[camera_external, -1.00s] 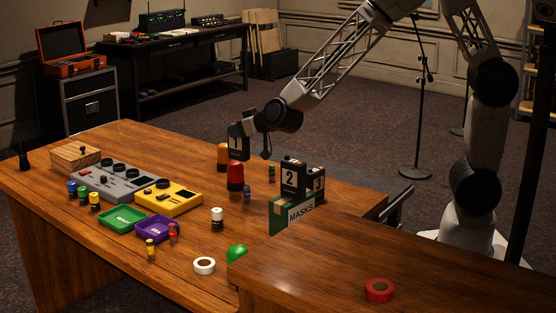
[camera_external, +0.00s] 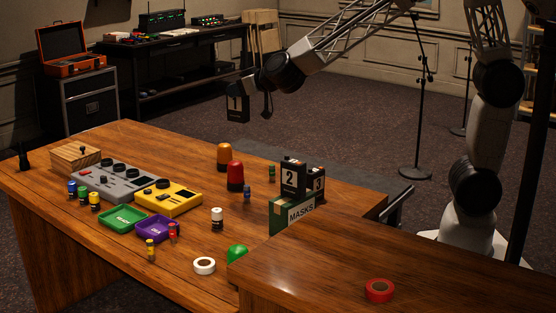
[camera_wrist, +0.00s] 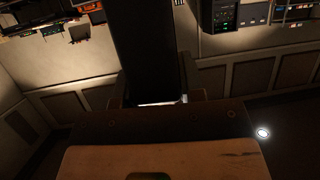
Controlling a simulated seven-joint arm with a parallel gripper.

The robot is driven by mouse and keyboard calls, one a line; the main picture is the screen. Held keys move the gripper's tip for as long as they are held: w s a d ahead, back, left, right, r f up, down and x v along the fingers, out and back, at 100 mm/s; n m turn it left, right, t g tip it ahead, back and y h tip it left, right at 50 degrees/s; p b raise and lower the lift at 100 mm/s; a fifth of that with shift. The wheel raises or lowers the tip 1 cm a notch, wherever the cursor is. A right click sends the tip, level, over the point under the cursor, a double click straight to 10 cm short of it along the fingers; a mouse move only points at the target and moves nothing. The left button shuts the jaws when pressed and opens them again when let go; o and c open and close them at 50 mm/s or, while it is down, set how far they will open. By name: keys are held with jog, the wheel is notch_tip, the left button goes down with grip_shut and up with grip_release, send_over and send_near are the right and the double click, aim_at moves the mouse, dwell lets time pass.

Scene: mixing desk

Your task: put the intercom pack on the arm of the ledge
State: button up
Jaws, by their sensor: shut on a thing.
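My gripper (camera_external: 241,92) is shut on a black intercom pack (camera_external: 237,109) marked 1, held upright in the air above and beyond the desk's far edge. In the wrist view a long dark shape, apparently the pack (camera_wrist: 150,45), lies between the fingers.
On the desk (camera_external: 330,190) stand an orange beacon (camera_external: 223,156), a red beacon (camera_external: 235,176), a grey mixer (camera_external: 118,180), a yellow console (camera_external: 168,198), green and purple trays, and several small bottles. The ledge top around the tape looks clear.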

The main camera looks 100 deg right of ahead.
jog(key=s+a+r+n+t+y, duration=0.1)
jog(key=s+a+n+y, duration=0.25)
jog(key=a, duration=1.25)
jog(key=s+a+r+n+t+y, duration=0.15)
jog(key=s+a, duration=0.25)
jog(key=a, duration=1.2)
jog(key=s+a+f+n+y, duration=0.3)
jog(key=s+a+n+y, duration=0.5)
jog(key=s+a, duration=1.45)
jog(key=shift+m+g+y, duration=0.25)
jog(key=shift+m+y, duration=0.05)
jog(key=shift+m, duration=0.1)
jog(key=shift+d+f, duration=0.2)
jog(key=shift+f, duration=0.95)
jog(key=shift+d+f, duration=0.2)
jog(key=shift+f, duration=0.9)
jog(key=shift+a, duration=0.1)
jog(key=w+a+f, duration=0.1)
jog(key=w+a, duration=0.7)
jog(key=w, duration=0.5)
jog(key=shift+a+f, duration=0.25)
jog(key=shift+a, duration=0.15)
jog(key=shift+f, duration=0.1)
